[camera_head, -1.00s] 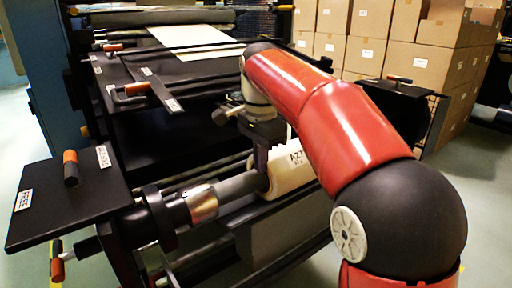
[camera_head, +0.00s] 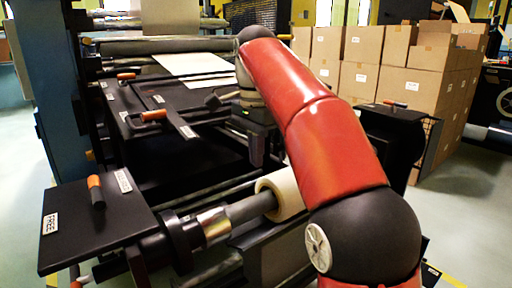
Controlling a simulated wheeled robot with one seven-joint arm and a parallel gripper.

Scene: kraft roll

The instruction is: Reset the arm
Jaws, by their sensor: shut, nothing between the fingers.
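My red arm reaches from the lower right up toward the machine and bends down at its far end. My gripper (camera_head: 257,158) points downward, with its dark fingers together and nothing seen between them. It appears above and behind the pale paper roll (camera_head: 283,194) in the picture, with a gap between them. The roll sits on a grey shaft (camera_head: 247,208), and my arm hides its right part.
The black machine holds a pale sheet (camera_head: 195,65) and handled panels. A black plate labelled FREE (camera_head: 75,235) with an orange-handled lever (camera_head: 96,192) is at lower left. Stacked cartons (camera_head: 420,90) stand behind at right. Open floor (camera_head: 465,195) shows at right.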

